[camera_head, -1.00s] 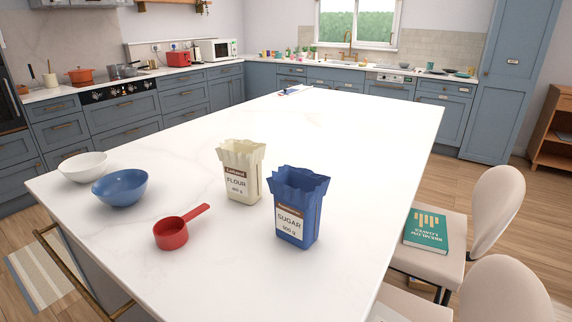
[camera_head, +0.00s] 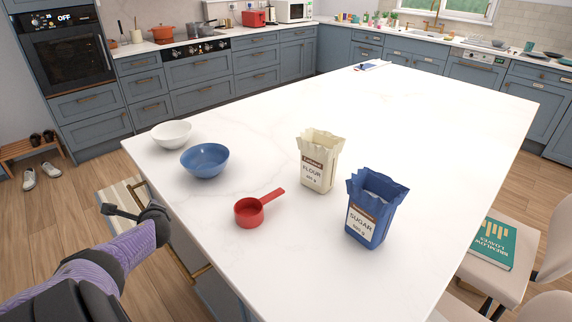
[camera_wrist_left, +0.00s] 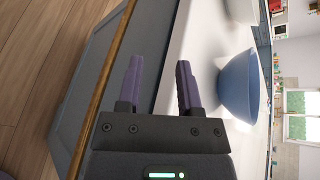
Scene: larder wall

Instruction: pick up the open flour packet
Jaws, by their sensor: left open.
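The flour packet (camera_head: 319,161) is cream with a brown-topped label and an open, crimped top. It stands upright on the white island worktop in the head view, left of the blue sugar packet (camera_head: 372,208). My left gripper (camera_head: 112,210) is at the left, beside the worktop's front edge and well away from the packet. In the left wrist view its two jaws (camera_wrist_left: 159,88) are apart with nothing between them. The flour packet is not visible in the wrist view. My right gripper is not in view.
A red measuring cup (camera_head: 251,211) lies in front of the flour packet. A blue bowl (camera_head: 205,161), also in the left wrist view (camera_wrist_left: 238,86), and a white bowl (camera_head: 171,134) stand at the left. The worktop (camera_head: 400,115) behind the packets is mostly clear.

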